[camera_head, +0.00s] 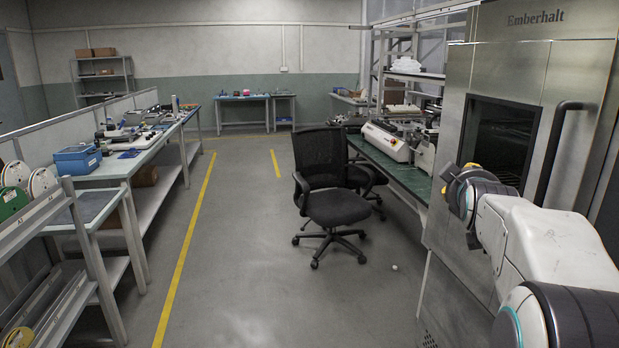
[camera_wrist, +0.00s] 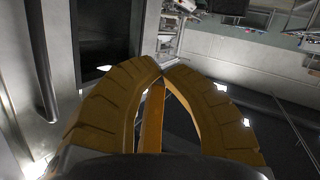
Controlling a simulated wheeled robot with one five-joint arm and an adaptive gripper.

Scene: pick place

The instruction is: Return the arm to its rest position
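My gripper (camera_wrist: 160,70) shows in the wrist view with two curved orange-yellow fingers. Their tips come together at the top middle, and I see no object held between them. In the head view my white and grey arm (camera_head: 540,240) reaches in from the lower right, bent in front of the steel cabinet.
A steel Emberhalt cabinet (camera_head: 568,75) with a dark window and black handle (camera_head: 552,150) stands close beside my arm. A black office chair (camera_head: 335,207) stands in the aisle. A workbench (camera_head: 117,165) runs along the left. The floor between (camera_head: 235,240) is clear.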

